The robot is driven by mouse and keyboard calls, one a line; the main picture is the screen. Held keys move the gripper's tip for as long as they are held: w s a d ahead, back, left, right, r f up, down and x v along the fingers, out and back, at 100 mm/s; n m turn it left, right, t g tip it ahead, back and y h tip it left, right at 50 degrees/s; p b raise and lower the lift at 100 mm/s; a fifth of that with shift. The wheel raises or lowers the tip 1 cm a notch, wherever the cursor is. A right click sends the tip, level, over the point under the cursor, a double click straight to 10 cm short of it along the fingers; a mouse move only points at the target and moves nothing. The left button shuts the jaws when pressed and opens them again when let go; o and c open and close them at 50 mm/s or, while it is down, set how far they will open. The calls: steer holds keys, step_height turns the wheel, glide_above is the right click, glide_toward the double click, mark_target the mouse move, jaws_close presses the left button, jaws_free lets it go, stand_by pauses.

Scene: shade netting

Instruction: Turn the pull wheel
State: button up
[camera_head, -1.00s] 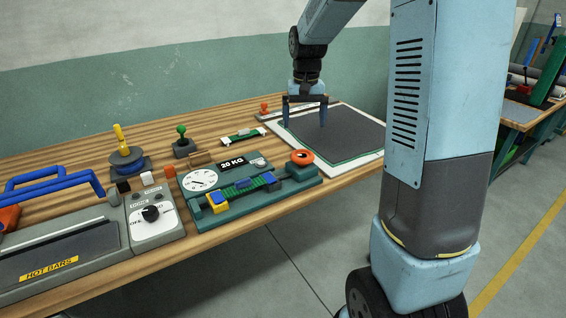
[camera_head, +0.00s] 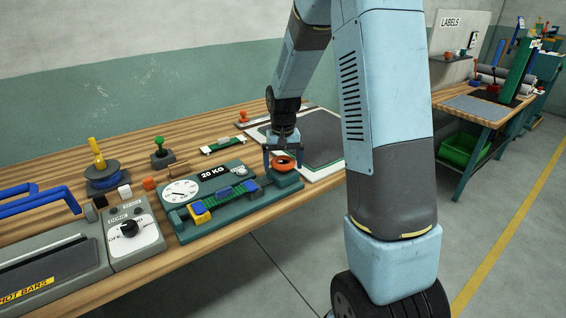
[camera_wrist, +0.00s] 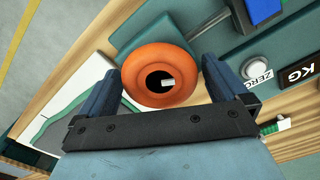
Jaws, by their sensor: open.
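The pull wheel is an orange ring with a dark centre (camera_head: 284,163), at the right end of the teal tester (camera_head: 182,232) on the bench. In the wrist view the orange wheel (camera_wrist: 145,68) lies between my two blue fingers, with a small pale piece in its dark hole. My gripper (camera_head: 283,158) is over the wheel, pointing down, with one finger on each side. It also shows in the wrist view (camera_wrist: 165,80), where the fingers are open and a gap shows beside the wheel on the right. Whether the left finger touches it I cannot tell.
The tester carries a dial (camera_head: 181,191), a "20 KG" display (camera_head: 214,172) and a green strip. A grey hot-bar machine (camera_head: 50,262) stands at the left. A dark mat (camera_head: 318,135) lies behind my gripper. Another bench (camera_head: 478,108) stands at the far right.

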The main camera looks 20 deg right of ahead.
mark_target(283, 161)
steer(key=shift+c, duration=0.2)
steer(key=c, duration=0.8)
steer(key=shift+m, duration=1.3)
steer(key=o, duration=0.8)
steer(key=shift+o, duration=0.2)
step_height(283, 161, up, 14)
steer(key=shift+f, duration=0.15)
